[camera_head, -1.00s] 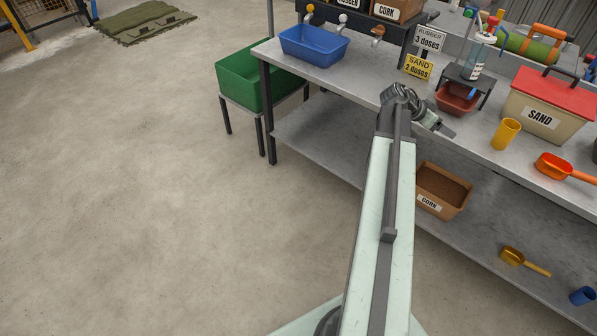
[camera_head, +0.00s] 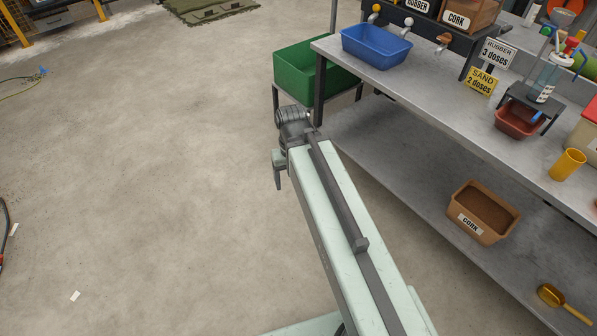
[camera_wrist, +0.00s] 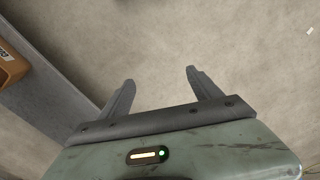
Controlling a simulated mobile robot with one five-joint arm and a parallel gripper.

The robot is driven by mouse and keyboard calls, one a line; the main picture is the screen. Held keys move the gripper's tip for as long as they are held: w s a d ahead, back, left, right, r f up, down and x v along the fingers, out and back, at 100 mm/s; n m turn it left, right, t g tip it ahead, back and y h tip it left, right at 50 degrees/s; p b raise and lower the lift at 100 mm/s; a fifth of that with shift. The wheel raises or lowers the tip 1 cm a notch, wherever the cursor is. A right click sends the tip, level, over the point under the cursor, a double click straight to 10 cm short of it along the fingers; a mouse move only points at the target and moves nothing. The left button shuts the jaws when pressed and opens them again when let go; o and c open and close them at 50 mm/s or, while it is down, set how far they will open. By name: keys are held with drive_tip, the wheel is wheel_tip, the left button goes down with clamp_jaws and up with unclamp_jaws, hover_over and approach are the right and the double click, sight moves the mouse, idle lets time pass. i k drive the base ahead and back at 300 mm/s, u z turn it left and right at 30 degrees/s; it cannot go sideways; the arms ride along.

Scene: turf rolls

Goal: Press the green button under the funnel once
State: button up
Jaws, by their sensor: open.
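My gripper (camera_wrist: 160,80) is open and empty in the wrist view, with bare concrete floor between and beyond its two fingers. In the head view my gripper (camera_head: 278,180) hangs over the floor, left of the workbench (camera_head: 440,110) and apart from it. A round, bowl-like top that may be the funnel (camera_head: 568,8) shows small at the upper right edge of the head view. I cannot make out a green button under it. A clear bottle (camera_head: 546,80) on a dark stand is in front of it.
On the bench are a blue tub (camera_head: 376,46), a red-brown tray (camera_head: 519,120) and a yellow cup (camera_head: 567,165). A green bin (camera_head: 305,70) stands at its left end. A cork box (camera_head: 483,210) sits on the lower shelf. The floor at left is mostly clear.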

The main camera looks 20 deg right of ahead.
sight(546, 31)
drive_tip(key=z, duration=1.8)
